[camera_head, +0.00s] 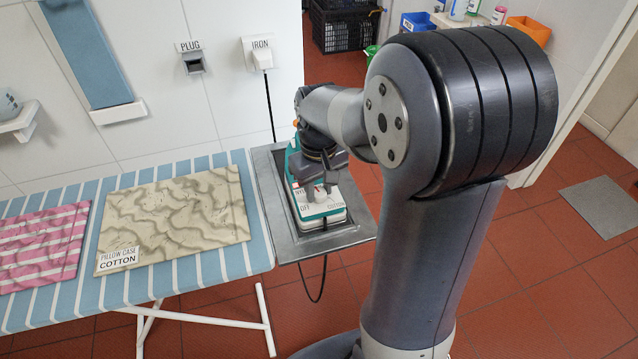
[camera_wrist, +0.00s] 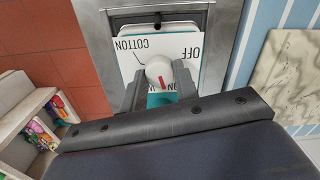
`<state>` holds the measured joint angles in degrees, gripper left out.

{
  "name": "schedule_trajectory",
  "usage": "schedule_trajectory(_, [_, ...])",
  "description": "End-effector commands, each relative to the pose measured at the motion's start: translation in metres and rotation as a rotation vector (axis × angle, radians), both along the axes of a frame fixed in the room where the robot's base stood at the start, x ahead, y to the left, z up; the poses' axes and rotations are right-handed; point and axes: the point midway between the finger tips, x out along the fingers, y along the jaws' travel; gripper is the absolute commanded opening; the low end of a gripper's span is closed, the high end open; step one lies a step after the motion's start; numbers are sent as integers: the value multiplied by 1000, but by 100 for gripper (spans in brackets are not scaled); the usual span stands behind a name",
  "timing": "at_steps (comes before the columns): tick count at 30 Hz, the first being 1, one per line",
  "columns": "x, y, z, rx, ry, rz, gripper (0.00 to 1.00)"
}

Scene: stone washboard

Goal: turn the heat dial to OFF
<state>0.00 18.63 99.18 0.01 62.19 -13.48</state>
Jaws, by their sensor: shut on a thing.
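The teal and white iron (camera_head: 338,214) rests in the metal tray at the end of the ironing board. Its white top face carries the labels OFF and COTTON and another, partly hidden label. The white round heat dial (camera_wrist: 157,70) has a red mark. In the wrist view the mark points down, slightly right, toward the partly hidden label and away from OFF at upper right and COTTON at upper left. My gripper (camera_wrist: 159,82) is shut on the dial, one finger on each side. In the head view my gripper (camera_head: 322,188) is above the iron and hides part of it.
The metal tray (camera_head: 352,237) adjoins the striped ironing board (camera_head: 190,270). A pillow case (camera_head: 180,215) and a pink striped cloth (camera_head: 40,245) lie on the board. A cord hangs from the IRON socket (camera_head: 260,55) on the wall; the PLUG socket (camera_head: 193,64) is beside it.

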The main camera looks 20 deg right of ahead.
Motion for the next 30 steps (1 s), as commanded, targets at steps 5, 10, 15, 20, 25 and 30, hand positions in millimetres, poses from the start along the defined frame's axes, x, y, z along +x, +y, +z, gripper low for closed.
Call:
schedule_trajectory(5, [0, 0, 1, 0, 0, 169, 6])
schedule_trajectory(10, [0, 0, 1, 0, 0, 330, 6])
schedule_trajectory(15, [0, 0, 1, 0, 1, 491, 6])
schedule_trajectory(20, [0, 0, 1, 1, 1, 643, 6])
schedule_trajectory(25, [0, 0, 1, 0, 0, 804, 6])
schedule_trajectory(30, [0, 0, 1, 0, 0, 965, 6])
